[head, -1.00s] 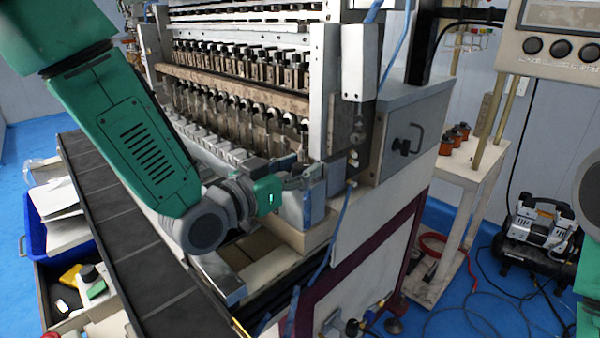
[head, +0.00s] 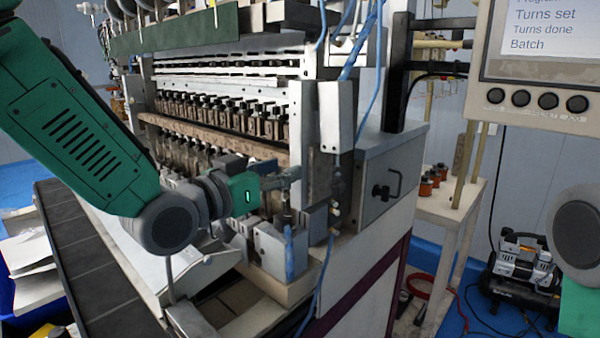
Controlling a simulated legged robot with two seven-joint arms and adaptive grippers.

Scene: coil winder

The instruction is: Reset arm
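My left arm comes in from the left, and its gripper (head: 290,176) is at the right end of the coil winder (head: 228,122), in front of its upright end plate. The fingers point right and are small and partly lost against the metal parts, so I cannot tell whether they are open or shut, or touching anything. Below the gripper are grey blocks (head: 268,248), one with a blue strip, at the end of the winder's row. Of my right arm, only a grey joint and green link show at the right edge; its gripper is out of view.
A dark conveyor (head: 88,255) runs along the winder's front left. A control panel with a screen (head: 540,60) hangs at upper right. A white table (head: 450,205) with orange-brown spools (head: 427,184) and a compressor (head: 522,268) stand at right. Blue cables hang by the winder's end.

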